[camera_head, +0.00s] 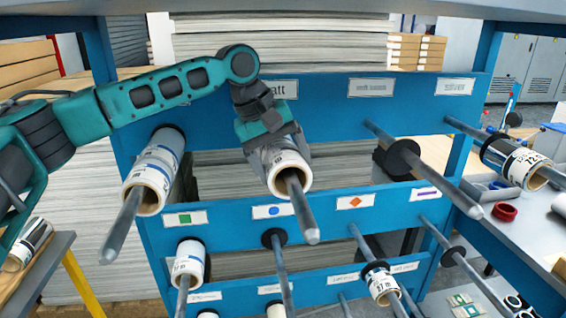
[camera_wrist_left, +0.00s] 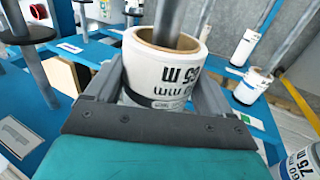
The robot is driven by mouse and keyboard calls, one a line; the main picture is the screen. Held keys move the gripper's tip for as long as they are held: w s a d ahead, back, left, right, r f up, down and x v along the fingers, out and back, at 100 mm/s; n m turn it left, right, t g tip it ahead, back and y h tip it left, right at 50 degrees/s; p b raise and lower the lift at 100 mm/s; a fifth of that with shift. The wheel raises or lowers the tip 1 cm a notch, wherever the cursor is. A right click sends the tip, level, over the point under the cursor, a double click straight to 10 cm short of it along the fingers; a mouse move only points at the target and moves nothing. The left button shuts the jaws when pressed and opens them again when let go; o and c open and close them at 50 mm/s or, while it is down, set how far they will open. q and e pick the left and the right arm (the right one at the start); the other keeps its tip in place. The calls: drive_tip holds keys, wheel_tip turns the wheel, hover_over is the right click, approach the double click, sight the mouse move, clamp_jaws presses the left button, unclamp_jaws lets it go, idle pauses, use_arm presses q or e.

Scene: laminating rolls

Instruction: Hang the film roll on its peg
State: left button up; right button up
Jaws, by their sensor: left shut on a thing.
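The white film roll (camera_head: 285,178) with a brown core is held by my left gripper (camera_head: 279,152) at the top row of the rack. The grey peg (camera_head: 298,205) passes through its core, and the peg's tip sticks out in front. In the left wrist view the roll (camera_wrist_left: 163,88) shows black print reading "55 M". One finger lies on each side of it, and the peg (camera_wrist_left: 167,22) comes out of the core. The gripper hides the back of the roll, so I cannot tell how near it is to the panel. My right gripper is not in view.
The blue rack (camera_head: 330,88) carries several pegs. A roll (camera_head: 152,180) hangs on the peg to the left, and another (camera_head: 513,162) on the far right peg. The peg between (camera_head: 440,180) has only a black disc. Smaller rolls hang below.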

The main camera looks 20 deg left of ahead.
use_arm(q)
drive_tip(key=o, duration=1)
drive_tip(key=shift+r, duration=0.1)
drive_tip(key=v, duration=0.5)
drive_tip(key=shift+s+a+r, duration=0.1)
drive_tip(key=shift+a+r, duration=0.05)
drive_tip(key=s+a+b, duration=0.1)
drive_tip(key=s+a, duration=0.5)
drive_tip(key=a, duration=0.3)
drive_tip(key=shift+s+a+f, duration=0.2)
drive_tip(key=shift+s+a, duration=0.1)
drive_tip(key=shift+a, duration=0.05)
